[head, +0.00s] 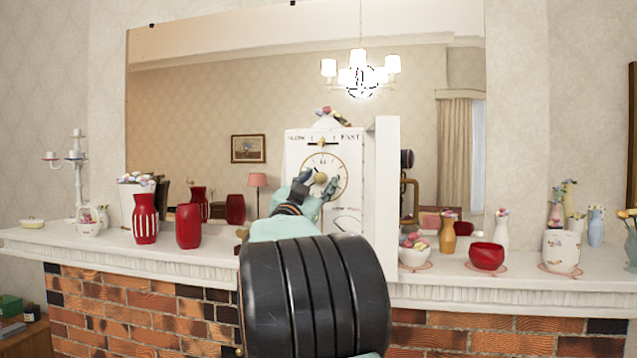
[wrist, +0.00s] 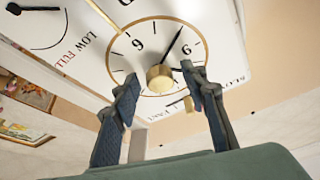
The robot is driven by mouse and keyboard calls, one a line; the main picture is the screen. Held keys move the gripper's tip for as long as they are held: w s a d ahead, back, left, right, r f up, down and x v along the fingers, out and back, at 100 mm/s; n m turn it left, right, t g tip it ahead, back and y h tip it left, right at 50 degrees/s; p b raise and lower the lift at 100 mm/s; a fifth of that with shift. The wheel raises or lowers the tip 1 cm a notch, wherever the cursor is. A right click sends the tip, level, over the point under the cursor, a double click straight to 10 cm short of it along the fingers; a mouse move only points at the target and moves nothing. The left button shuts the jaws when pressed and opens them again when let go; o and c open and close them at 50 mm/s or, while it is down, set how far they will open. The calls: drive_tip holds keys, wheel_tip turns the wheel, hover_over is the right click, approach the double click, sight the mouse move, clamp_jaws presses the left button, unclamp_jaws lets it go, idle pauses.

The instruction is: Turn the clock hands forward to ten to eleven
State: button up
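The clock (head: 297,160) is a tall white case on the mantel, its front marked SLOW and FAST at the top. Its round dial has a gold ring and a gold centre knob (wrist: 158,77), which also shows in the head view (head: 320,178). In the wrist view a thin black hand (wrist: 174,42) runs from the knob to the upper right; a shorter dark hand seems to lie partly behind the right finger. My gripper (wrist: 161,84) is in front of the dial. Its fingers are apart, one on each side of the knob, with visible gaps.
Red vases (head: 188,226) stand on the mantel (head: 455,293) left of the clock. A white panel (head: 381,180) stands out at its right side, then a flower bowl (head: 413,257) and a red bowl (head: 487,256). A mirror (head: 200,110) is behind.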

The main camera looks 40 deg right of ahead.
drive_tip(key=v, duration=1.2)
drive_tip(key=shift+f, duration=0.1)
idle(0.4)
drive_tip(key=w+d+r+n+t, duration=0.1)
drive_tip(key=w+d+n, duration=0.1)
drive_tip(key=d, duration=0.1)
drive_tip(key=w+d+r+n+t+y+p, duration=0.1)
drive_tip(key=w+d+r+n, duration=0.1)
drive_tip(key=d+n, duration=0.1)
drive_tip(key=w+d+r+n+t+y, duration=0.1)
drive_tip(key=d+n, duration=0.1)
drive_tip(key=d, duration=0.1)
drive_tip(key=shift+w+d+r+n+p, duration=0.25)
drive_tip(key=shift+w+r+n+p, duration=0.05)
drive_tip(key=shift+w+p, duration=0.1)
idle(0.4)
drive_tip(key=shift+c, duration=0.3)
clamp_jaws()
